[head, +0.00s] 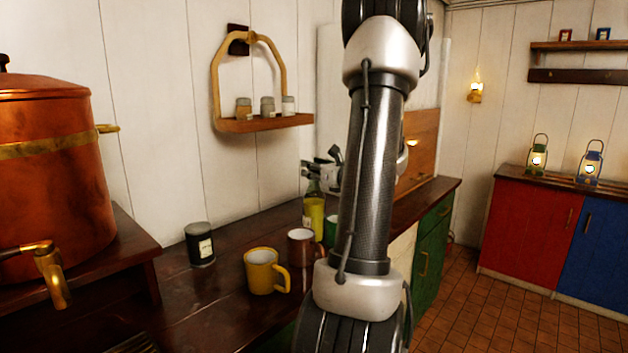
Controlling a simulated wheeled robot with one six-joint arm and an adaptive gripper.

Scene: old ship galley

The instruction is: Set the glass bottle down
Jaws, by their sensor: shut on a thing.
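The glass bottle (314,212) is upright, with yellow-green contents and a greenish neck. It is at the dark wooden counter (222,282), behind the brown mug. My gripper (313,178) is at the top of the bottle, shut on its neck. The bottle's base is hidden behind the brown mug (301,248), so I cannot tell whether it touches the counter. My arm crosses the middle of the view and hides part of the counter to the right of the bottle.
A yellow mug (261,271), a dark tin (200,245) and a partly hidden green mug (330,230) stand on the counter near the bottle. A large copper urn (50,185) stands at left. A small shelf (262,123) with jars hangs above the counter.

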